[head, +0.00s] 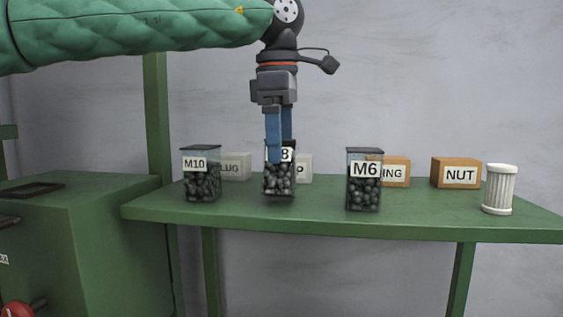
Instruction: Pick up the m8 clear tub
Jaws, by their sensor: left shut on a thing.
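The M8 clear tub (279,184), filled with dark round parts, is in the middle of the green shelf (330,222) in the head view. Its label is partly covered, with only the "8" showing. My left gripper (279,155) comes straight down from above, its blue fingers shut on the upper part of the tub. The tub is upright; I cannot tell whether its base touches the shelf. My right gripper is not in view.
The M10 tub (202,185) stands to the left and the M6 tub (364,190) to the right. Labelled boxes stand behind, including the NUT box (456,173). A white ribbed cylinder (499,189) stands at the right. A green cabinet (115,245) is at the left.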

